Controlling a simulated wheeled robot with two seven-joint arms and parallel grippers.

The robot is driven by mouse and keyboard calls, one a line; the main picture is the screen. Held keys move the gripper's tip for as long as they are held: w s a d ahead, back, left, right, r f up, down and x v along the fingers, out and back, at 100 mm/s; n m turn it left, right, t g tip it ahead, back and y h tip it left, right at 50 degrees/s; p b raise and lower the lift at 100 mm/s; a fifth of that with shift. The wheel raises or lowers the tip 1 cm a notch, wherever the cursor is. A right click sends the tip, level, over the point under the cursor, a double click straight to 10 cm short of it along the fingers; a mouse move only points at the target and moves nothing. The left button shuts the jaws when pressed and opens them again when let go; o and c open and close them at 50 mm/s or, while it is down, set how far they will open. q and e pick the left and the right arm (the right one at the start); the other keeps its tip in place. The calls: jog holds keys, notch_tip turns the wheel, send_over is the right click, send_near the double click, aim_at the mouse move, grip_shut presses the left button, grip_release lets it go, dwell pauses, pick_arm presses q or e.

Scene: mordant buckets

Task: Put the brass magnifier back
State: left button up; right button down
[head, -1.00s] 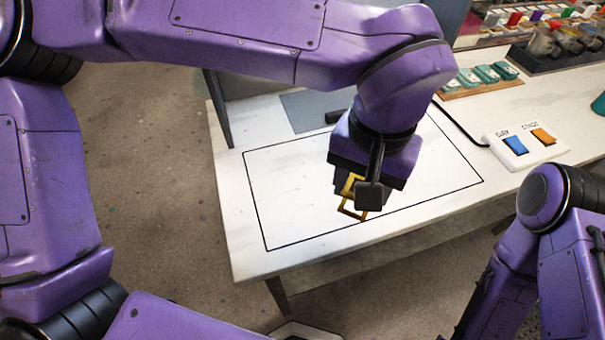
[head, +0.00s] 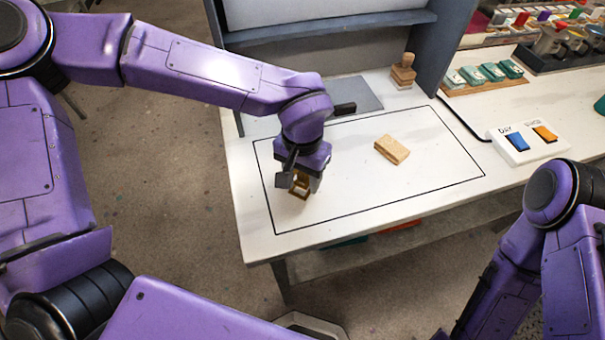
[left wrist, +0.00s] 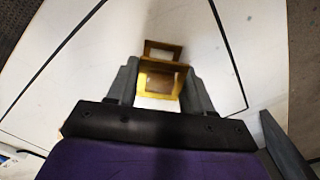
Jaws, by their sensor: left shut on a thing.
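The brass magnifier (head: 299,187) is a small folding brass frame with square openings. My left gripper (left wrist: 158,88) is shut on it; in the left wrist view the magnifier (left wrist: 164,68) sits between the two grey fingers. In the head view the gripper (head: 297,178) holds it over the left part of the black-outlined area of the white table (head: 350,196). I cannot tell whether it touches the table. My right arm shows at the lower right, but its gripper is not in view.
A tan block (head: 391,149) lies inside the outline. A grey mat (head: 352,93) and a wooden stamp (head: 403,72) are at the back by the blue-grey shelf (head: 330,34). A switch box (head: 522,148) with blue and orange switches and a tray of teal blocks (head: 484,76) are to the right.

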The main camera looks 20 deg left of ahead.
aim_at(303, 176)
pick_arm(q)
jog(key=o, duration=1.2)
jog(key=shift+f, duration=0.1)
jog(key=shift+c, duration=0.2)
notch_tip(303, 176, up, 12)
jog(key=shift+r+p, duration=0.2)
jog(key=shift+p, duration=0.15)
